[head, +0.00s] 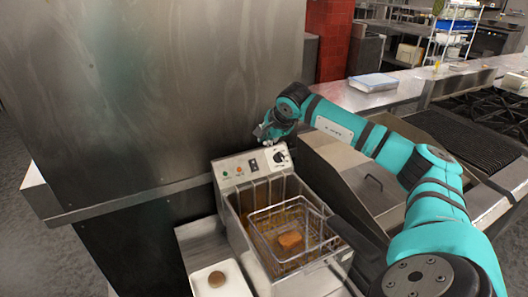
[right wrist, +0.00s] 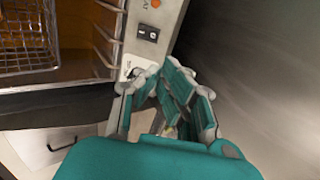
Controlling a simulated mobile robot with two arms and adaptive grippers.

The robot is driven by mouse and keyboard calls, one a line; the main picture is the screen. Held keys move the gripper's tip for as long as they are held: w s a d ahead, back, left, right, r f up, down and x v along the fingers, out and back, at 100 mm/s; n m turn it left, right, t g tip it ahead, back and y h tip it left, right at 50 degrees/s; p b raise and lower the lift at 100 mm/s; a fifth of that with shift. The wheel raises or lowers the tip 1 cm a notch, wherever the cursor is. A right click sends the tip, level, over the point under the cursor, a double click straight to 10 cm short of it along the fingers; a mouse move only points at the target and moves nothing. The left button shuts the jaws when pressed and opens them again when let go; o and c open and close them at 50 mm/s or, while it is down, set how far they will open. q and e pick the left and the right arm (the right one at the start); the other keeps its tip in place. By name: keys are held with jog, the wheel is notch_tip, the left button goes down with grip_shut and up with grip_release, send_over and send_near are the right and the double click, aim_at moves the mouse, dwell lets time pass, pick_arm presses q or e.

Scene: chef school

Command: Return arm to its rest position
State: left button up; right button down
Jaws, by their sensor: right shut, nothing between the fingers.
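My right arm, teal with dark joints, reaches in from the right in the head view. Its gripper (head: 267,131) is over the back of the fryer, just above the control panel (head: 250,167) and close to the dial (head: 280,157). In the right wrist view the gripper (right wrist: 165,82) is shut with nothing between its fingers. There it is beside the panel's black switch (right wrist: 147,33) and partly covers the white dial plate (right wrist: 135,65). I cannot tell whether it touches the panel. My left gripper is not in view.
The fryer (head: 236,235) holds a wire basket (head: 262,243) with a brown food piece (head: 290,239) in it. A white tray (head: 232,283) with a round brown piece (head: 216,279) is at the lower left. A steel wall (head: 150,90) stands behind. A stove grate (head: 490,115) is right.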

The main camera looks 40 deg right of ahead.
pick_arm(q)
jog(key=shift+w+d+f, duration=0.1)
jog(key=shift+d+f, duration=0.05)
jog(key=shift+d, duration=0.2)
pick_arm(e)
jog(key=shift+v, duration=0.75)
jog(key=shift+a+r, duration=0.1)
jog(key=shift+r, duration=0.05)
